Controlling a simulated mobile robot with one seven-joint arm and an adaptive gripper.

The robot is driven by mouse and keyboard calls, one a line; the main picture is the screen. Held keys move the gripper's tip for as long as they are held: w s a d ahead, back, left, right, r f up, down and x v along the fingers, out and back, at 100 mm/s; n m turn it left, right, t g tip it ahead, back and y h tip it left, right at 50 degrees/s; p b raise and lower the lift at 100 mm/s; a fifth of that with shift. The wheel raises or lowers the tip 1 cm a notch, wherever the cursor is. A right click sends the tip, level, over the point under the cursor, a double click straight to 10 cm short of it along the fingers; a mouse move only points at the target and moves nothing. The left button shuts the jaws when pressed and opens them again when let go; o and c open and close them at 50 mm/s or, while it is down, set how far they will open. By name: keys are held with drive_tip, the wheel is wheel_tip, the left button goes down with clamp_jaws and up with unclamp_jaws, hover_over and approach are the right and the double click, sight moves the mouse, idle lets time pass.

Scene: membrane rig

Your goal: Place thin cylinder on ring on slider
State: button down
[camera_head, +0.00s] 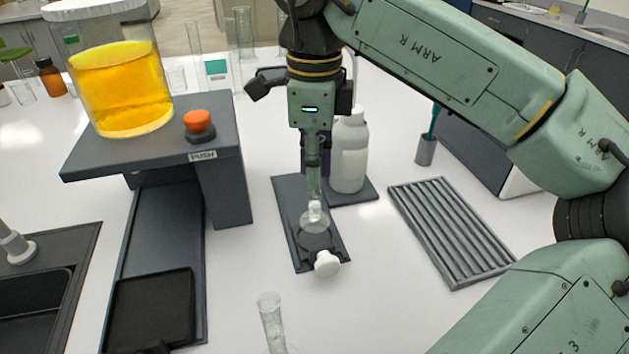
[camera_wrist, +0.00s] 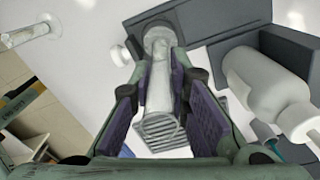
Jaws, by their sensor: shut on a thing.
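My gripper (camera_head: 313,158) points straight down and is shut on a clear thin cylinder (camera_head: 315,205), held upright. In the wrist view the thin cylinder (camera_wrist: 160,82) runs between the purple finger pads of my gripper (camera_wrist: 161,90), with its round foot at the far end. The foot is over the dark slider (camera_head: 291,205), at the black ring (camera_head: 317,241) near its front end. I cannot tell whether the foot touches the ring. A white knob (camera_head: 327,263) is at the slider's front; it also shows in the wrist view (camera_wrist: 121,54).
A white bottle (camera_head: 349,158) stands close behind the slider on the right. A ribbed grey tray (camera_head: 452,232) lies right. A second glass cylinder (camera_head: 271,318) stands in front. A dark stand (camera_head: 228,175) with a yellow-filled jar (camera_head: 122,85) and an orange button (camera_head: 199,121) is left.

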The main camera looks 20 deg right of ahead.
sight(315, 218)
drive_tip(key=shift+f+b, duration=1.1)
drive_tip(key=shift+f, duration=0.65)
drive_tip(key=shift+s, duration=0.1)
drive_tip(key=shift+f, duration=0.2)
drive_tip(key=c, duration=1.5)
unclamp_jaws()
drive_tip(key=shift+c, duration=0.2)
drive_tip(key=shift+r, duration=0.1)
wheel_tip(315, 218, up, 8)
drive_tip(key=p, duration=0.4)
